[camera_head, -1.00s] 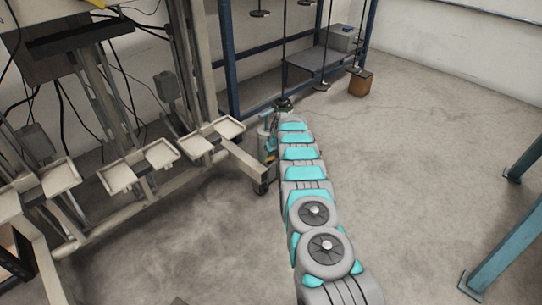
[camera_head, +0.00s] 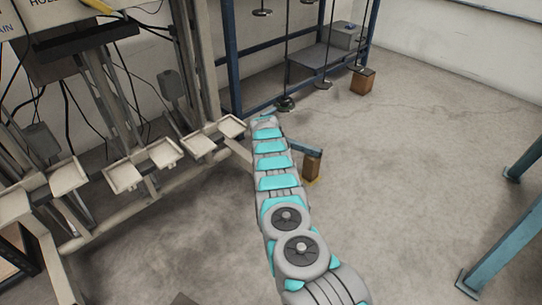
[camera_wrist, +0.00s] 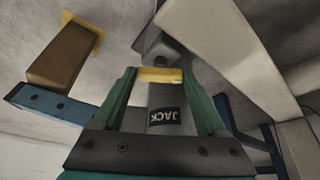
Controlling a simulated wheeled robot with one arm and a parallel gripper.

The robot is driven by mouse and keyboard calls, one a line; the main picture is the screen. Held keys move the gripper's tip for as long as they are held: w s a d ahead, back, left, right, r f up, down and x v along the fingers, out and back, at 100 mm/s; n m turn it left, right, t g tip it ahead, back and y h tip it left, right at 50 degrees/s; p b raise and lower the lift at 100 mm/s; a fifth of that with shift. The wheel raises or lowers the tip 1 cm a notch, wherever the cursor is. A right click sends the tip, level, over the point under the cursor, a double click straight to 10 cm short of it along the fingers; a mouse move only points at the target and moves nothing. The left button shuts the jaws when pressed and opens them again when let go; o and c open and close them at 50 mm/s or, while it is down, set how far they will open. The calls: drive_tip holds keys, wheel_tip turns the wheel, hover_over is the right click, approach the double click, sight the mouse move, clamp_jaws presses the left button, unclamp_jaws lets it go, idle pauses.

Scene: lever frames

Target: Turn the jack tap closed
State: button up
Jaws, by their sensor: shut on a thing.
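The jack tap shows in the wrist view as a grey lever (camera_wrist: 162,98) with a yellow end band and a dark label (camera_wrist: 163,117) reading "JACK", upside down. My gripper (camera_wrist: 160,76) has its green fingers on either side of the lever, shut on it near the yellow band. A grey fitting (camera_wrist: 150,45) shows just beyond the fingertips. How far the tap is turned I cannot tell.
A blue bar (camera_head: 304,148) and a brown block (camera_head: 312,166) with a yellow base stand right of my arm; the block also shows in the wrist view (camera_wrist: 62,58). A pale beam (camera_wrist: 230,55) runs close on the right there. Open floor (camera_head: 430,170) lies right.

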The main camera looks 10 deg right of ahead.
drive_tip(key=shift+m, duration=0.4)
drive_tip(key=o, duration=1.3)
drive_tip(key=v, duration=0.7)
drive_tip(key=shift+a+r, duration=0.15)
drive_tip(key=shift+r, duration=0.2)
drive_tip(key=shift+c, duration=0.2)
